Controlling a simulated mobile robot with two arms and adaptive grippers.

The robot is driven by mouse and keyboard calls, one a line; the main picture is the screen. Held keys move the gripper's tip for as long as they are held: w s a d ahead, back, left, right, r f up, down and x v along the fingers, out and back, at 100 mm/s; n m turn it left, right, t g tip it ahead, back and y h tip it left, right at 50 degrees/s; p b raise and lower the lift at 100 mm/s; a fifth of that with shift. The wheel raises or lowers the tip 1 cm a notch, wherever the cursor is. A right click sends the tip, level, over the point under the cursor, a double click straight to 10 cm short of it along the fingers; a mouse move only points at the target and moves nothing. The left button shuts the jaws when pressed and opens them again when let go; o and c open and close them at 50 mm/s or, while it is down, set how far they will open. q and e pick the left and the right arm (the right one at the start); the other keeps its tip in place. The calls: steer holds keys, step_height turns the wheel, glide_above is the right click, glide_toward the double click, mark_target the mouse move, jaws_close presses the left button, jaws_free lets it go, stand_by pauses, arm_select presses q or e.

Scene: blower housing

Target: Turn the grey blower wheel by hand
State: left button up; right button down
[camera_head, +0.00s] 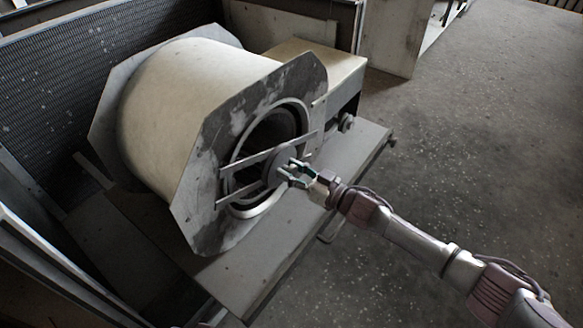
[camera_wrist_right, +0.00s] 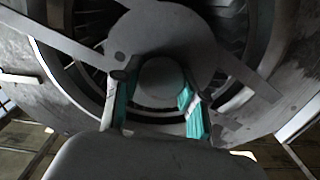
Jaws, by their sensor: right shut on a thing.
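The grey blower wheel (camera_head: 244,150) sits inside the round opening of the blower housing (camera_head: 190,90). In the right wrist view its vanes (camera_wrist_right: 92,22) show behind a round grey hub plate (camera_wrist_right: 165,35) with bars to either side. My right gripper (camera_head: 287,175) reaches the middle of the opening from the right. In the right wrist view its green-padded fingers (camera_wrist_right: 158,100) stand on both sides of a round grey shaft end (camera_wrist_right: 160,78) and are shut on it. My left gripper is not in view.
A cream box (camera_head: 318,66) with a small pulley (camera_head: 346,122) stands right of the housing on a metal base plate (camera_head: 262,262). A ribbed panel (camera_head: 60,70) is close behind on the left. Open concrete floor (camera_head: 480,130) lies to the right.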

steer(key=m+p, duration=0.2)
steer(key=m, duration=0.3)
steer(key=shift+w+d+p, duration=0.1)
steer(key=shift+p, duration=0.2)
steer(key=m, duration=0.3)
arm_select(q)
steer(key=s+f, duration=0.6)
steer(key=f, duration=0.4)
arm_select(e)
steer(key=m, duration=0.2)
steer(key=shift+f+m, duration=0.15)
steer(key=shift+m, duration=0.25)
steer(key=m, duration=0.3)
steer(key=shift+f+m, duration=0.1)
steer(key=shift+m, duration=0.2)
steer(key=shift+m+b, duration=0.3)
steer(key=shift+m, duration=0.5)
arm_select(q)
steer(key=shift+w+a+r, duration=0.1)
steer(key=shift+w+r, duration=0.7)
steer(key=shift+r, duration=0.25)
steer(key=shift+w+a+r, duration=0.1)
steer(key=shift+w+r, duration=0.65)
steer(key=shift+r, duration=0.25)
arm_select(e)
steer(key=shift+m, duration=1.1)
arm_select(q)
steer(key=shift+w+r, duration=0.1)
